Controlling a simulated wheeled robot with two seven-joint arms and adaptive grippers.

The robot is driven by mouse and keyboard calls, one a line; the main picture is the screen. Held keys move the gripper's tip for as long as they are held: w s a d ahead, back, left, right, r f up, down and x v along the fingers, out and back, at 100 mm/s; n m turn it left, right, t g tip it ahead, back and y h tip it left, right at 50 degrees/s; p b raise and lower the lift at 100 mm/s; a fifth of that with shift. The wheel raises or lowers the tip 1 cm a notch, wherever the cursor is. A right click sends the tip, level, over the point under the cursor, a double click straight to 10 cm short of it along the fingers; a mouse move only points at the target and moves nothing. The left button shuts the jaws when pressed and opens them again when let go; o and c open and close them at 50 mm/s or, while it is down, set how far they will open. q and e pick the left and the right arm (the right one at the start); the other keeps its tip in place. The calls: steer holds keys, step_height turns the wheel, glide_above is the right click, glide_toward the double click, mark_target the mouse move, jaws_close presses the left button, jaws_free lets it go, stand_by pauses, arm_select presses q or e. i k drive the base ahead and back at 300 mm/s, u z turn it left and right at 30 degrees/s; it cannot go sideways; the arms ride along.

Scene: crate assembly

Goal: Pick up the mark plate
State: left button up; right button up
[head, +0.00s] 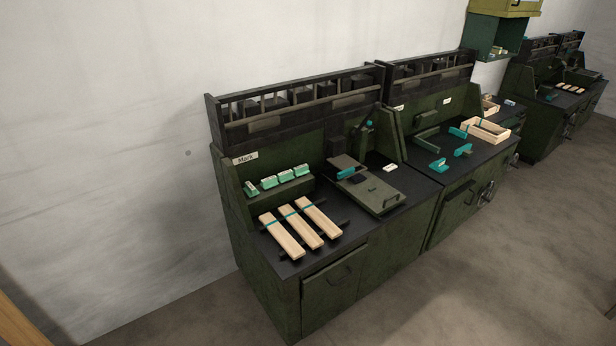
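A dark green workstation carries a white label reading "Mark" (245,158). Several small pale-green blocks (269,182) with white tops stand in a row on a ledge below the label. Several light wooden planks (302,226) with teal bands lie side by side on dark rails at the front left of the black worktop. A flat green plate-like fixture (372,192) with a handle lies to their right, with a teal-edged piece (346,172) at its back left. I cannot tell which of these is the mark plate. Neither of my grippers is in view.
A second workstation adjoins on the right, with teal clamps (438,165) and a wooden crate frame (486,131) on its top. More benches (545,95) stand farther right. The floor (480,270) in front is clear. A brown edge (25,322) cuts the lower left corner.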

mark_target(302, 171)
steer(key=z, duration=0.65)
steer(key=i, duration=0.6)
steer(key=z, duration=0.9)
steer(key=i, duration=0.65)
steer(key=u, duration=0.65)
steer(key=i, duration=0.8)
steer(key=u, duration=0.85)
